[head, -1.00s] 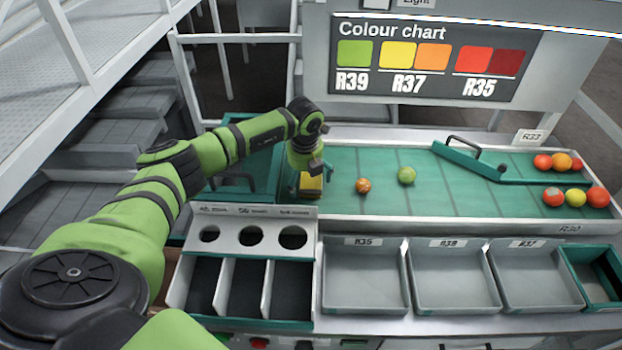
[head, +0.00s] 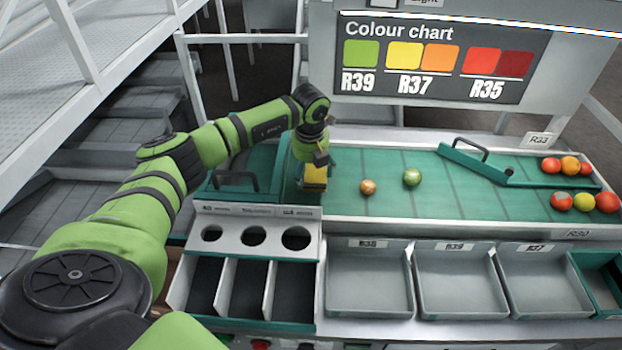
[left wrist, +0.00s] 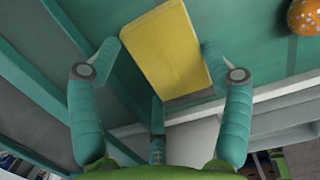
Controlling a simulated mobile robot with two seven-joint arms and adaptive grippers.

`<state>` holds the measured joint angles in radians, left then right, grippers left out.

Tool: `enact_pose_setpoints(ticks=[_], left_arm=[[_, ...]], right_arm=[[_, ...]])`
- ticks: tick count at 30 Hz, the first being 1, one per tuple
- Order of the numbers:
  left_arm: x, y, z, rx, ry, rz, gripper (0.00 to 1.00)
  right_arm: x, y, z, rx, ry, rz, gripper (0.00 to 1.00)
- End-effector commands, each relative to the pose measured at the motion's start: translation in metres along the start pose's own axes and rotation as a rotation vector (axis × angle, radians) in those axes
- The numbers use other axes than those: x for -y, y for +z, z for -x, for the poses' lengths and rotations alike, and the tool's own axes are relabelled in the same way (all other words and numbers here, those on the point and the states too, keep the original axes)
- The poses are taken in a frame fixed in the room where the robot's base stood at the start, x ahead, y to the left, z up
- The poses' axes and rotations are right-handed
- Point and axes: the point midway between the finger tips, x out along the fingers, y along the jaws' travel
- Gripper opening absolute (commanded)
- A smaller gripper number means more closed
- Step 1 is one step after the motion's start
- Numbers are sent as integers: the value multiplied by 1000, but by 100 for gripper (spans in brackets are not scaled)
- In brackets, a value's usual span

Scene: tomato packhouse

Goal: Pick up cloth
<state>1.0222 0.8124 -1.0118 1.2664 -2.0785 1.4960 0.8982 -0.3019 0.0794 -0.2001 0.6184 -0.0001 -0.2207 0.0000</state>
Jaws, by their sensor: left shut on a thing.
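The cloth (head: 315,178) is a yellow folded block-like pad at the left end of the green belt. My left gripper (head: 314,164) reaches down from above and is shut on it. My right gripper is not in view.
On the green belt (head: 390,212) lie an orange tomato (head: 368,187) and a green tomato (head: 412,177), right of the gripper. Several more are at the right end. A three-hole gauge stand (head: 222,214) and grey trays (head: 368,283) stand in front.

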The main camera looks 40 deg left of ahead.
Motion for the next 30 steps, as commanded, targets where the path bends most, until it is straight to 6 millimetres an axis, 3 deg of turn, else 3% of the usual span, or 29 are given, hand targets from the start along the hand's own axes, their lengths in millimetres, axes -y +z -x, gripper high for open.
enact_pose_setpoints(ticks=[2,9,16,22,30], left_arm=[[0,4,14,9,-4,0,51],[59,11,43,6,-6,-2,51],[100,17,70,3,-2,0,51],[114,20,80,2,0,1,51],[116,20,82,1,1,1,51]], right_arm=[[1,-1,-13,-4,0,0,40],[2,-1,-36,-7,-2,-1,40],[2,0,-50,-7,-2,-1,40],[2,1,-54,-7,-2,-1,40],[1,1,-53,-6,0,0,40]])
